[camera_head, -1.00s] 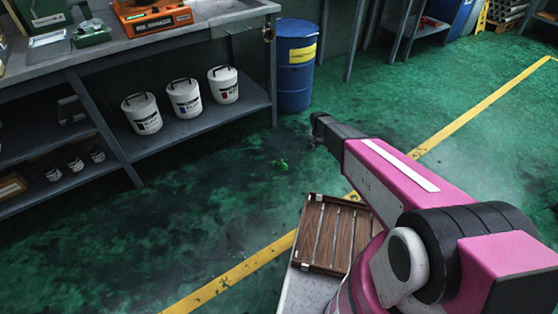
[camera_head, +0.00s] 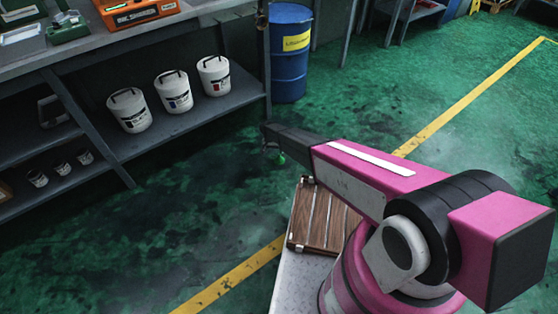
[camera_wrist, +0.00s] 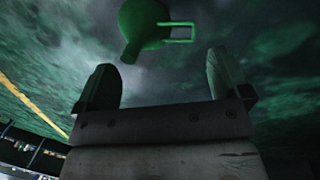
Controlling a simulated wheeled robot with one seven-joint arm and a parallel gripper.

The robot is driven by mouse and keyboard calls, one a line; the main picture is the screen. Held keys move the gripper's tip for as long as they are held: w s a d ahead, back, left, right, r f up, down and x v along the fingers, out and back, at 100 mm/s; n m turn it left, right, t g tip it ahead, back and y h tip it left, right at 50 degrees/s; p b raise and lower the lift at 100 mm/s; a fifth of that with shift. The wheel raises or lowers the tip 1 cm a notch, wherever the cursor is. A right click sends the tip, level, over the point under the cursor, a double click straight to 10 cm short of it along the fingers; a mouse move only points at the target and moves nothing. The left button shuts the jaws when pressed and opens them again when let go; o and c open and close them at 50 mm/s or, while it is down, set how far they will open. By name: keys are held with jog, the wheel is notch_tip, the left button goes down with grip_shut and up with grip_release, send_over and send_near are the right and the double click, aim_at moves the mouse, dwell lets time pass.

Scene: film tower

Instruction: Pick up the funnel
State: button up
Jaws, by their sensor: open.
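The green funnel (camera_wrist: 145,22) shows at the top of the wrist view, with its loop handle to the right and its spout pointing down in the picture. It lies beyond the fingertips of my gripper (camera_wrist: 160,80), roughly between the two fingers' lines. My gripper is open and nothing is between its fingers. In the head view the funnel (camera_head: 280,158) is a small green patch on the floor, partly hidden by the end of my arm. I cannot tell the exact gap between fingers and funnel.
A shelf bench (camera_head: 170,120) with several white buckets stands at the left. A blue drum (camera_head: 289,65) stands behind my arm. A slatted wooden crate (camera_head: 322,215) is beside my arm's base. The green floor (camera_head: 180,210) left of my arm is clear.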

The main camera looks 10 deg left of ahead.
aim_at(276, 157)
jog(key=shift+d+f, duration=0.2)
jog(key=shift+f, duration=0.75)
jog(key=shift+d+f, duration=0.25)
jog(key=shift+f, duration=0.65)
jog(key=shift+d+f, duration=0.2)
jog(key=shift+f, duration=0.75)
jog(key=c, duration=0.6)
jog(key=shift+o, duration=0.2)
jog(key=shift+s, duration=0.1)
jog(key=shift+r, duration=0.45)
jog(key=shift+c, duration=1)
notch_tip(276, 157, up, 4)
jog(key=shift+f, duration=0.2)
jog(key=s+a+r, duration=0.1)
jog(key=s+r, duration=0.1)
jog(key=s, duration=0.1)
jog(key=s+a+r, duration=0.2)
jog(key=s, duration=0.2)
jog(key=s+a+r, duration=0.2)
jog(key=s, duration=0.1)
jog(key=shift+s+a+r, duration=0.1)
jog(key=shift+s+r, duration=0.1)
jog(key=shift+r, duration=0.05)
